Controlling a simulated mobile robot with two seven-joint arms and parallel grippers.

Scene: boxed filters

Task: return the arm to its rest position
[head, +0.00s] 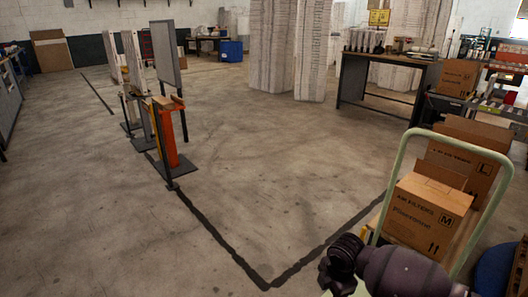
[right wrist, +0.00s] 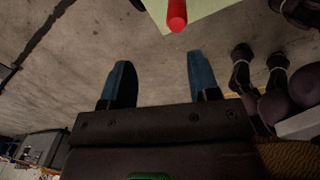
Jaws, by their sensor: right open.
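My right arm (head: 400,272) shows at the bottom right of the head view, in front of the cart. Its gripper cannot be made out clearly there. In the right wrist view my right gripper (right wrist: 158,65) has its two blue fingers wide apart, with only bare concrete floor seen between them and nothing held. My left gripper is in neither view.
A cart with a pale green handle (head: 398,160) stands at right, carrying cardboard boxes, one marked M (head: 425,213). In the right wrist view a red rod (right wrist: 177,15) shows near a pale green surface (right wrist: 205,10). The floor at centre is clear; orange-and-grey stands (head: 166,135) are at left.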

